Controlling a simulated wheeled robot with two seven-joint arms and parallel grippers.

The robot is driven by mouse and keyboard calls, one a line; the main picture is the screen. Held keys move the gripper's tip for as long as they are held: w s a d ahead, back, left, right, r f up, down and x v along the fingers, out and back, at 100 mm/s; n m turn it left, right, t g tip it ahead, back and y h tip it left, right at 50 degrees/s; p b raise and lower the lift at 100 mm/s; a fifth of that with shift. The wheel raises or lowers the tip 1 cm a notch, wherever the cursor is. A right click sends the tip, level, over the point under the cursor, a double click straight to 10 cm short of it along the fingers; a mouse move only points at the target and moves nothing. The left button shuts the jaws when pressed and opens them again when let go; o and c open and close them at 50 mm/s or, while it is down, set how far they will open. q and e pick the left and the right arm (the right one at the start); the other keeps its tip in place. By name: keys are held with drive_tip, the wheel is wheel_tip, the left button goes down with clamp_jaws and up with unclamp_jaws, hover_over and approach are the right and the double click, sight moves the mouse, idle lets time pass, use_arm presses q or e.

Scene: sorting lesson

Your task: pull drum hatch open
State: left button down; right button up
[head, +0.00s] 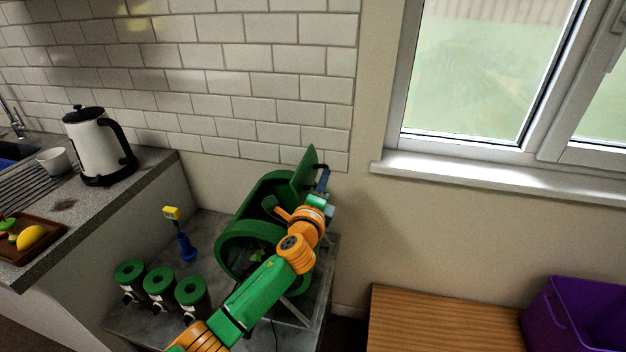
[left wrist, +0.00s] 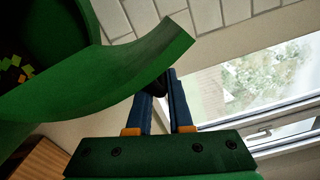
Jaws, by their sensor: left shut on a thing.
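The green drum (head: 226,250) stands on the grey stand, its round opening facing front with small green and yellow pieces inside. Its hatch (head: 304,172) is a green curved panel standing up and away from the drum body at the upper right. The hatch also shows in the left wrist view (left wrist: 140,68). My left gripper (head: 323,178) is at the hatch's outer edge. In the left wrist view, its blue fingers (left wrist: 160,92) are shut on a dark handle (left wrist: 157,84) at that edge, partly hidden. My right gripper is not in view.
Several dark canisters with green lids (head: 159,283) and a blue post with a yellow top (head: 184,244) stand left of the drum. A wooden bench (head: 440,320) with a purple crate (head: 570,318) is at right. The window sill (head: 490,177) lies beyond.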

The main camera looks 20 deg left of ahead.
use_arm(q)
drive_tip(key=shift+d+f+m, duration=0.4)
drive_tip(key=shift+d+m, duration=0.3)
drive_tip(key=c, duration=0.9)
unclamp_jaws()
drive_tip(key=shift+d, duration=0.1)
drive_tip(key=s, duration=0.7)
drive_tip(key=shift+d, duration=0.2)
